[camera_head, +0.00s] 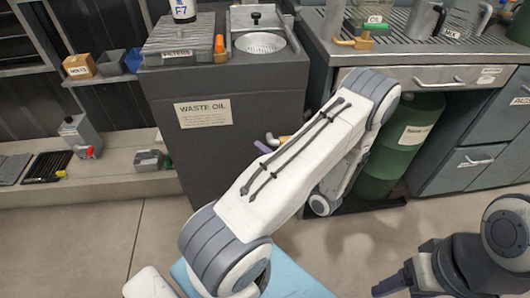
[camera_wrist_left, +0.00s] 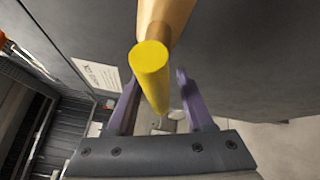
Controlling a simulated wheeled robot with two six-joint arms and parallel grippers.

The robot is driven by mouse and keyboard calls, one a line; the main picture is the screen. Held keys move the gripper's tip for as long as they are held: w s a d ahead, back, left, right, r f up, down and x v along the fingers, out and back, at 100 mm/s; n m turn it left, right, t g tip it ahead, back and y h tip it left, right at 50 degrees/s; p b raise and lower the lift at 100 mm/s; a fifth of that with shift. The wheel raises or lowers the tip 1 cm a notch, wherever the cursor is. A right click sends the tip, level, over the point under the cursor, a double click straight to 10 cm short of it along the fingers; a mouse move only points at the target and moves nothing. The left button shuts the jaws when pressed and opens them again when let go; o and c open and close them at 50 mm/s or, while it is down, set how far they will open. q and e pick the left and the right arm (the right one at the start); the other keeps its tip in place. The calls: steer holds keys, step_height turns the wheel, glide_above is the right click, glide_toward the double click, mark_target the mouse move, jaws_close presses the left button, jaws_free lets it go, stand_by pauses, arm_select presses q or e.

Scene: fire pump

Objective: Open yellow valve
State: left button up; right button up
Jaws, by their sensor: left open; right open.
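The yellow valve handle (camera_wrist_left: 150,72) fills the middle of the left wrist view, a rounded yellow bar on a tan-orange stem (camera_wrist_left: 166,14). My left gripper (camera_wrist_left: 157,78) is open, with one purple finger on each side of the handle; I cannot tell whether they touch it. In the head view, my left gripper (camera_head: 267,144) is mostly behind my white left arm, beside a small orange-yellow part (camera_head: 284,139) at the right side of the waste oil cabinet. My right gripper (camera_head: 392,284) is at the lower right, open and away from the valve.
The dark waste oil cabinet (camera_head: 243,140) stands close to my left gripper. A green drum (camera_head: 405,135) stands under the workbench (camera_head: 415,75) at right. A low ledge (camera_head: 110,180) runs left; the floor in front is clear.

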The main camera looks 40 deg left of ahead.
arm_select(q)
jaws_close()
stand_by(1.3)
